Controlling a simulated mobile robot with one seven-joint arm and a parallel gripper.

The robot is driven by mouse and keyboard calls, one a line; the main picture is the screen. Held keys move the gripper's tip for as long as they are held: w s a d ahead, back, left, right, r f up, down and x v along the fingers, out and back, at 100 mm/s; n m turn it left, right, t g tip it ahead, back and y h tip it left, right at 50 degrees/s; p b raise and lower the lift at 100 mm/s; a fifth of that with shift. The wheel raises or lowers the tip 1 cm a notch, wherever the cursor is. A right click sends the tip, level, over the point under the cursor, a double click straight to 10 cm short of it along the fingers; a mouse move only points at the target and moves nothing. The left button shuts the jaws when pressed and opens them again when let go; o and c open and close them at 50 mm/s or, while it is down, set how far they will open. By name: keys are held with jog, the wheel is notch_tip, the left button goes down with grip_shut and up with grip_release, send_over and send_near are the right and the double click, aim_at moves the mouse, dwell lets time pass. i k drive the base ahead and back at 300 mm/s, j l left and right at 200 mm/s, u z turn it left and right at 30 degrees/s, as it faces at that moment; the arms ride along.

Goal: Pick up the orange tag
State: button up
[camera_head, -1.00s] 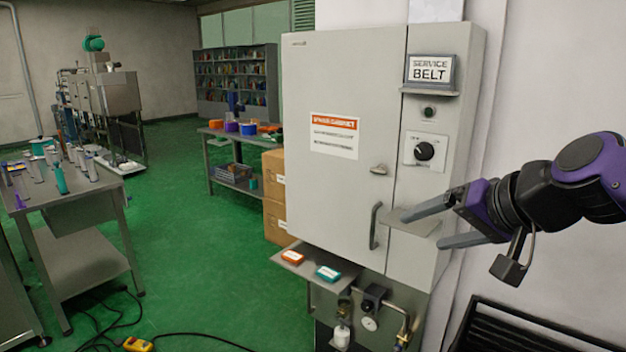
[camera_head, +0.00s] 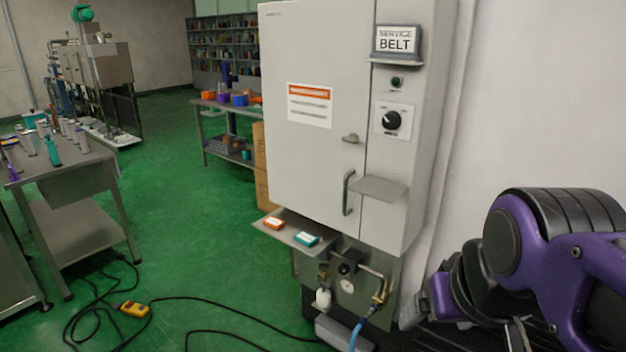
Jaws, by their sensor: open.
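The orange tag (camera_head: 273,223) is a small flat block with a pale label on top. It lies on the left part of a small grey shelf (camera_head: 289,231) low on the front of the grey cabinet. My gripper (camera_head: 412,312) is at the lower right, open, largely hidden behind my own black and purple arm. It is well to the right of the orange tag and lower in the picture, apart from it.
A teal tag (camera_head: 306,239) lies just right of the orange one. A cabinet handle (camera_head: 348,193) and a small ledge (camera_head: 379,188) stick out above. Pipes and a gauge (camera_head: 347,286) sit below the shelf. Green floor left of the cabinet is open, with black cables (camera_head: 190,298).

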aim_at(273, 222)
jog(key=i+j+u, duration=0.6)
jog(key=i, duration=0.25)
jog(key=j, duration=0.1)
